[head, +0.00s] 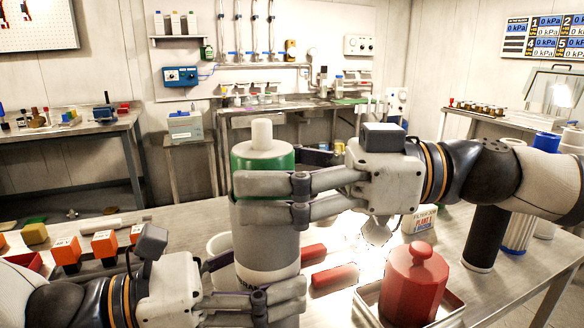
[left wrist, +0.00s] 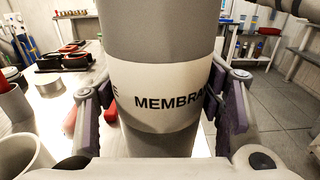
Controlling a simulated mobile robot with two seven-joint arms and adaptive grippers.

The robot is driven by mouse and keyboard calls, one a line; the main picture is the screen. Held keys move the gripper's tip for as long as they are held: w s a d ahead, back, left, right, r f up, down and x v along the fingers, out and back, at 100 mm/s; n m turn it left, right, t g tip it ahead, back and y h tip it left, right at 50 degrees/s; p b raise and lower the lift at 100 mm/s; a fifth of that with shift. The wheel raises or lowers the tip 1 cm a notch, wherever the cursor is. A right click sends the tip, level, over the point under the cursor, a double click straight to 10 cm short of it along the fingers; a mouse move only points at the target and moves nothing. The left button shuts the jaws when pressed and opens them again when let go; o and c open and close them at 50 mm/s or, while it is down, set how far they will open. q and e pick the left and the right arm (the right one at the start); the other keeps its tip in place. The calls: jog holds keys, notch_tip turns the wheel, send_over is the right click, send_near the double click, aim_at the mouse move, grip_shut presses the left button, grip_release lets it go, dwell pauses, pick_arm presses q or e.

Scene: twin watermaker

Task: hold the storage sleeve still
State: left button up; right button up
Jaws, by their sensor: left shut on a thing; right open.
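The storage sleeve (head: 268,240) is a tall grey cylinder standing upright over the table, with a green band and a pale plug on top. Its white label with "MEMBRA…" lettering shows in the left wrist view (left wrist: 160,95). My left gripper (head: 268,285) is shut on the sleeve low down, at the label; its two padded fingers press the sides in the left wrist view. The sleeve's foot is hidden.
A red knobbed jar (head: 415,285) stands in a metal tray at the right. A dark cylinder (head: 485,238) stands farther right. Orange blocks (head: 104,245) sit at the left. A pale cup (left wrist: 22,130) stands close by the left gripper.

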jog(key=shift+d, duration=0.1)
jog(key=d, duration=1.1)
jog(key=shift+s+d, duration=0.35)
jog(key=shift+d, duration=0.05)
pick_arm(q)
jog(key=o, duration=1.6)
